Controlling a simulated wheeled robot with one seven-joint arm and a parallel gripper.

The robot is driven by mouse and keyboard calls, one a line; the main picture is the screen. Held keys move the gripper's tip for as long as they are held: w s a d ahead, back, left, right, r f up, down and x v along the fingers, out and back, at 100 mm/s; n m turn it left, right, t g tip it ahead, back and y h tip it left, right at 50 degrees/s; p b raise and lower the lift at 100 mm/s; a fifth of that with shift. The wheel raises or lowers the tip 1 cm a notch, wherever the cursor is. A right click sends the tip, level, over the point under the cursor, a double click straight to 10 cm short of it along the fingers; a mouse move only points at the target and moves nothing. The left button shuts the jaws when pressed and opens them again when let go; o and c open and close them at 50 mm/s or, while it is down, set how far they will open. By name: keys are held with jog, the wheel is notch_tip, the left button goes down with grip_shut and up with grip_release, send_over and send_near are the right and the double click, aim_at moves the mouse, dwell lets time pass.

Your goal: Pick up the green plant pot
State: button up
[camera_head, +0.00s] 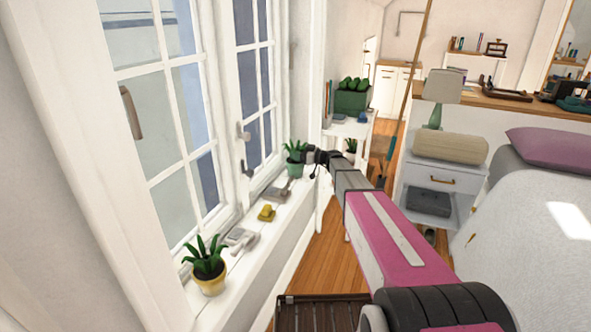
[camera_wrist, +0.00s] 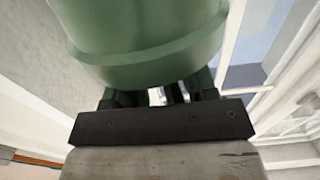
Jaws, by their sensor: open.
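The green plant pot (camera_head: 294,168) with a leafy plant stands at the far end of the white window sill in the head view. In the wrist view the green pot (camera_wrist: 145,45) fills the top middle, very close, with its rim band visible. My gripper (camera_head: 308,157) reaches the pot's right side in the head view. Its dark base (camera_wrist: 160,120) shows in the wrist view, with parts of the fingers below the pot. The jaws are open. The fingertips are hidden by the pot, so I cannot tell whether they touch it.
A yellow pot with a plant (camera_head: 208,279) stands at the near end of the sill. A yellow object (camera_head: 266,213) and small grey items lie between. The window (camera_head: 180,120) borders the sill on the left. A nightstand (camera_head: 432,186) and bed (camera_head: 530,235) are on the right.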

jog(key=x, duration=0.2)
jog(key=shift+w+a, duration=0.15)
jog(key=shift+a, duration=0.2)
grip_shut()
dwell(1.1)
